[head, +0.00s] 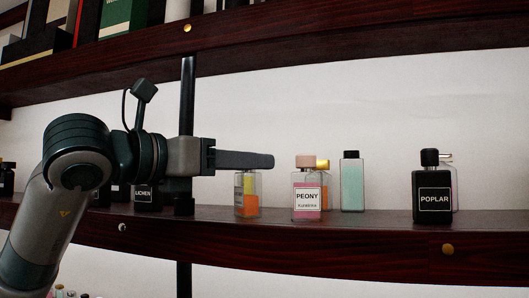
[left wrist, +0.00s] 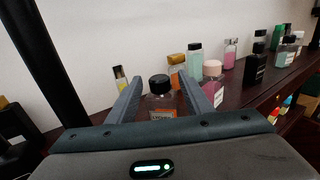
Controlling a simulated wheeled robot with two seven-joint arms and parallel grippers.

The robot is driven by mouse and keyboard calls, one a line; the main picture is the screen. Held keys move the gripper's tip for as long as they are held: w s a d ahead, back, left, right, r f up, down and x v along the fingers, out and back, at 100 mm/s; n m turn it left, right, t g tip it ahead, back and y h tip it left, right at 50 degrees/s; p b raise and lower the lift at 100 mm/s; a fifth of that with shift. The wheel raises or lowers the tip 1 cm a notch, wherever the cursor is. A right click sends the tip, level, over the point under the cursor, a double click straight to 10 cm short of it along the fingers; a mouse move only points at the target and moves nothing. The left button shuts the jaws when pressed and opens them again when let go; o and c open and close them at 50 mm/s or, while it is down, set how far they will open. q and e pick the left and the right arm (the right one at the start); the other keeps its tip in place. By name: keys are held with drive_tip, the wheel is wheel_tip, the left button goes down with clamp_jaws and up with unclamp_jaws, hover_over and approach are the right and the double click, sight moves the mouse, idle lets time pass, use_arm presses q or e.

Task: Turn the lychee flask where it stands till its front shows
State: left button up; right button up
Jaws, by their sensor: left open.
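My right gripper is not in view.
To the right stand the pink PEONY flask (head: 307,202), a gold-capped orange flask (head: 325,192) partly behind it, a mint flask (head: 352,186) and the black POPLAR flask (head: 433,197). A LICHEN flask (head: 146,196) is at left. A dark post (head: 188,90) and upper shelf (head: 300,52) border the space.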

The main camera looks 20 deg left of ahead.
use_arm(q)
drive_tip(key=p+x, duration=0.1)
drive_tip(key=x, duration=0.2)
drive_tip(key=shift+w+d+r, duration=0.1)
drive_tip(key=shift+w+d, duration=0.05)
drive_tip(key=shift+w, duration=0.2)
drive_tip(key=shift+w+d+p, duration=0.3)
drive_tip(key=shift+w+p, duration=0.1)
drive_tip(key=shift+w, duration=0.15)
